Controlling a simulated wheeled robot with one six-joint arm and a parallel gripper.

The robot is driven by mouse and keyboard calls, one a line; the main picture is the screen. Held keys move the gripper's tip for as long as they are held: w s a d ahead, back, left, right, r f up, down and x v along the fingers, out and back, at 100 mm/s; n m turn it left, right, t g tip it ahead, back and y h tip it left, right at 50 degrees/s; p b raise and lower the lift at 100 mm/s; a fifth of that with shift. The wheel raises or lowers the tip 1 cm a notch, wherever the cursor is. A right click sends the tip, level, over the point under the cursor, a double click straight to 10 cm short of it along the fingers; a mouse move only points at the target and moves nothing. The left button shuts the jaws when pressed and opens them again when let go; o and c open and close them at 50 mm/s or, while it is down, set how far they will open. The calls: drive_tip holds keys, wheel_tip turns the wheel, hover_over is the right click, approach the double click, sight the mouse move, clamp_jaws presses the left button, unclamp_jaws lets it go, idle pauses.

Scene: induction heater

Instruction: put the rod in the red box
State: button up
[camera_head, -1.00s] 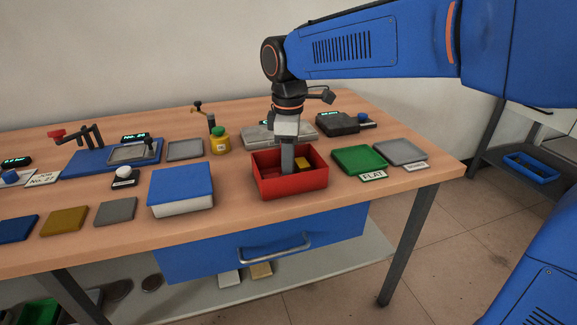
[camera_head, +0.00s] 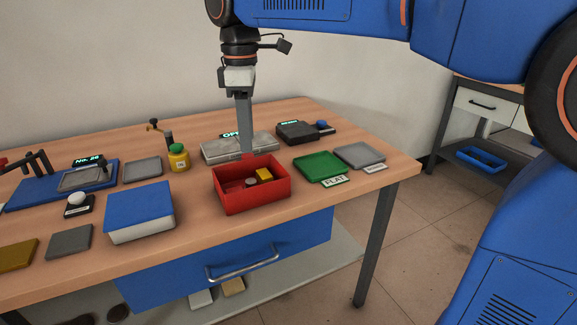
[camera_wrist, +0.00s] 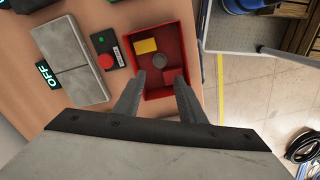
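The red box (camera_head: 252,199) stands near the front edge of the bench, and it also shows in the wrist view (camera_wrist: 187,40). Inside it are a yellow block (camera_head: 264,175), a small grey round piece (camera_head: 251,182) that may be the rod's end, and a reddish piece beside it. In the wrist view the yellow block (camera_wrist: 146,46) and grey round piece (camera_wrist: 159,61) lie in the box, apart from the fingers. My gripper (camera_head: 246,154) is above the box's back side, pointing down. In the wrist view my gripper (camera_wrist: 157,88) is open and empty.
A blue-topped white box (camera_head: 139,212) stands left of the red box. A green tray (camera_head: 319,167) and a grey tray (camera_head: 359,155) lie to the right. A grey hinged device (camera_head: 238,147) and a dark box (camera_head: 296,132) stand behind.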

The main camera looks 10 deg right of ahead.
drive_tip(key=s+d+f+m+t, duration=0.2)
drive_tip(key=s+d+f+m, duration=0.6)
drive_tip(key=d, duration=0.5)
drive_tip(key=s+d+f+m+t, duration=0.2)
drive_tip(key=s+d+f+m, duration=0.6)
drive_tip(key=s+d+f, duration=0.4)
drive_tip(key=shift+s+d+f+m+t, duration=0.15)
drive_tip(key=shift+s+d+m+t, duration=0.25)
drive_tip(key=shift+d, duration=0.6)
